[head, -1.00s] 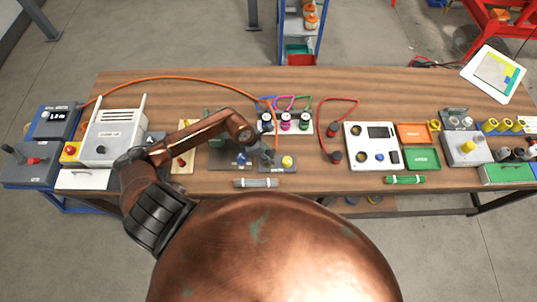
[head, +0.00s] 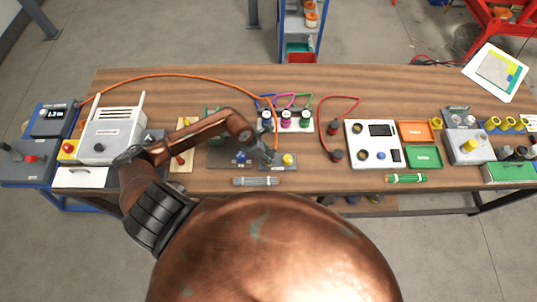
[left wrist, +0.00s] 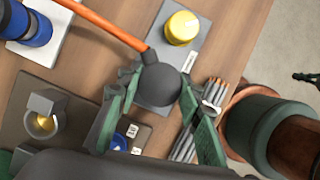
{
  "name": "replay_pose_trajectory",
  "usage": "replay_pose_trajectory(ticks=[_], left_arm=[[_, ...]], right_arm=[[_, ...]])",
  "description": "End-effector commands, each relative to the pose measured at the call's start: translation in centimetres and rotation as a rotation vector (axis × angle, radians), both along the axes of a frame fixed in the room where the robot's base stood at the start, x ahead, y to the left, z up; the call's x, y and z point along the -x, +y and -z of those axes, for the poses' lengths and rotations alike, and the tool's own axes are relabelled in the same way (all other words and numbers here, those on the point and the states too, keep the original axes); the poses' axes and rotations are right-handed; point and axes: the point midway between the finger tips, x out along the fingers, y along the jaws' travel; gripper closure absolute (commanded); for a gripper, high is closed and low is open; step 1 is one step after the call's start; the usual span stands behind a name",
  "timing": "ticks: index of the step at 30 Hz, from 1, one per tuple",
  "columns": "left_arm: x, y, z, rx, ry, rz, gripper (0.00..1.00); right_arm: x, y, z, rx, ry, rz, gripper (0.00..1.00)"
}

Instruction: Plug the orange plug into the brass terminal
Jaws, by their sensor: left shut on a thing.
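The orange plug (left wrist: 161,83) shows in the left wrist view as a round dark grey head with an orange cable. My left gripper (left wrist: 158,100) is shut on it, its green fingers on either side. In the head view the left gripper (head: 266,155) is low over the small grey plate, left of a yellow post (head: 287,160). The post also shows in the left wrist view (left wrist: 182,27), close to the plug. A grey cup with a brass-coloured inside (left wrist: 41,123) stands on a dark plate. I cannot tell which is the brass terminal. The plug's tip is hidden.
The orange cable (head: 165,76) arcs back to the left. A blue knob (head: 241,157) stands left of the gripper. Grey rods (head: 256,182) lie in front. Several dark plugs with coloured cables stand behind (head: 286,119). A white panel (head: 372,146) stands to the right.

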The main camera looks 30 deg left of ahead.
Motion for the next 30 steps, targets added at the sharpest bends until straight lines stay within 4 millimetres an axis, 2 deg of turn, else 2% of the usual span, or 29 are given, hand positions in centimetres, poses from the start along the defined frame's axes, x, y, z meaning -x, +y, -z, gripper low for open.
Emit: replay_pose_trajectory(ticks=[6,7,15,25,30], left_arm=[[0.0,0.0,0.1,-0.001,0.001,0.000,0.96],[0.0,0.0,0.1,-0.001,0.001,0.000,0.65],[0.0,0.0,0.1,-0.001,0.001,0.000,0.47],[0.1,0.1,-0.2,-0.001,0.001,0.000,0.46],[0.6,0.8,-2.1,-0.004,0.000,0.000,0.46]], right_arm=[[0.0,0.3,0.0,-0.003,0.000,0.001,1.00],[0.0,0.3,0.0,-0.003,0.000,0.001,1.00],[0.0,0.5,0.1,-0.005,0.000,0.001,1.00],[0.0,-0.1,0.0,0.000,0.000,0.000,1.00],[0.0,0.1,0.0,-0.001,0.000,0.001,1.00]])
